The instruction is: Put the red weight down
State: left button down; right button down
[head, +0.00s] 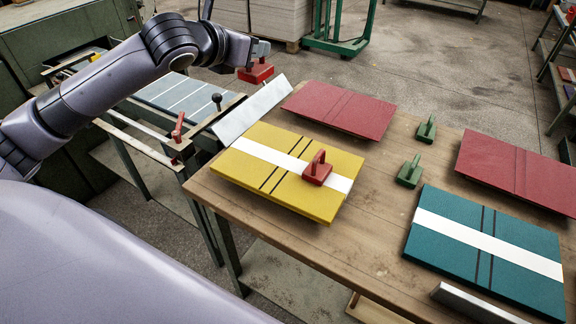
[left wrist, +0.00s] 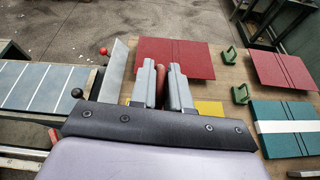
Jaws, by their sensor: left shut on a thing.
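My left gripper (head: 259,50) is shut on a red weight (head: 256,72), which hangs in the air at the far left end of the table. In the left wrist view my gripper's fingers (left wrist: 163,88) close around the weight's red handle (left wrist: 160,75); its base is hidden there. A second red weight (head: 317,172) stands upright on the white stripe of the yellow board (head: 258,166). The yellow board also shows partly behind the fingers in the left wrist view (left wrist: 208,107). My right gripper is not in view.
A wooden table (head: 375,200) holds red boards (head: 338,108) (head: 520,172), a teal board (head: 490,245) and green weights (head: 409,172) (head: 426,130). A metal plate (head: 250,112) slants at its left edge. A feeder with grey-blue striped boards (head: 180,94) and a red lever (head: 178,128) stands left.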

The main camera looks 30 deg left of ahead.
pick_arm(q)
jog(key=shift+s+a+r, duration=0.1)
jog(key=shift+a+r, duration=0.05)
jog(key=shift+f, duration=0.25)
jog(key=b, duration=0.3)
send_over(260, 151)
notch_tip(260, 151, down, 20)
jog(key=shift+r, duration=0.25)
jog(key=c, duration=1.4)
grip_release()
jog(key=shift+f, duration=0.2)
jog(key=shift+c, duration=0.2)
jog(key=o, duration=0.3)
jog(key=shift+o, duration=0.2)
